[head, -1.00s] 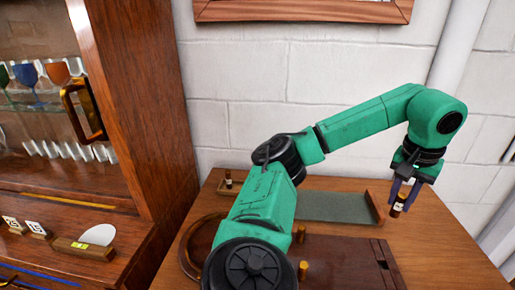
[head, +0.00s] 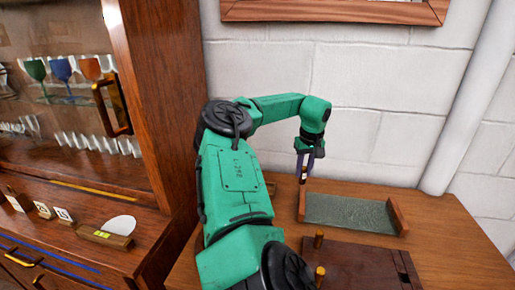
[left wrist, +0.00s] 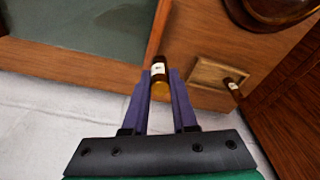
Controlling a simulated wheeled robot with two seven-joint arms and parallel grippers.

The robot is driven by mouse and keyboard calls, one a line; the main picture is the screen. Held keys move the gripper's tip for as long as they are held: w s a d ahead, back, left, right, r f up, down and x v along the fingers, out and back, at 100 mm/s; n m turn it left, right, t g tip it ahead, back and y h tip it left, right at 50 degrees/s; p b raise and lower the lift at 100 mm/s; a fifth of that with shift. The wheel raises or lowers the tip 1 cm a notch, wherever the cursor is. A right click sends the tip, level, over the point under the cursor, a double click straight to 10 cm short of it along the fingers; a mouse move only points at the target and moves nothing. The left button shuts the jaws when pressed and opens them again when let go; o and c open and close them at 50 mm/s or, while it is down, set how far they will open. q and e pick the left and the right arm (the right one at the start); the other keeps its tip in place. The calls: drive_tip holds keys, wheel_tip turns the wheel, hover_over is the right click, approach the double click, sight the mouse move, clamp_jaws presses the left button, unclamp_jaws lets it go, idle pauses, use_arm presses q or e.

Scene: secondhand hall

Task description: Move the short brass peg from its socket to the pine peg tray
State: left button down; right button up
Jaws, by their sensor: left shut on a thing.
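My left gripper (head: 304,170) is shut on a short brass peg (left wrist: 159,76) with a white label. It holds the peg near the left end of the green-bedded tray; in the head view the peg (head: 303,175) hangs below the fingers. The pine peg tray (left wrist: 204,70) is a small shallow wooden tray to the right of the gripper in the left wrist view, with another labelled peg (left wrist: 232,84) at its right side. In the head view my arm hides most of it. The dark socket board (head: 365,262) bears brass pegs (head: 319,238). My right gripper is out of view.
The green-bedded tray (head: 348,212) with raised wooden ends lies just right of the held peg. A white block wall (head: 370,100) stands behind the table. A wooden cabinet (head: 160,110) with glassware stands at left. Bare tabletop (head: 450,235) lies at right.

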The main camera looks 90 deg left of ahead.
use_arm(q)
drive_tip(key=s+a+r+n, duration=0.5)
drive_tip(key=s+a+r, duration=0.4)
drive_tip(key=s+r, duration=0.15)
drive_tip(key=b, duration=0.5)
hover_over(265, 190)
wheel_tip(265, 190, down, 8)
drive_tip(key=shift+g, duration=0.3)
wheel_tip(265, 190, down, 12)
drive_tip(key=b, duration=0.5)
drive_tip(key=shift+f, duration=0.2)
drive_tip(key=shift+a, duration=0.1)
drive_tip(key=c, duration=1.1)
unclamp_jaws()
drive_tip(key=shift+f, duration=0.15)
drive_tip(key=o, duration=0.4)
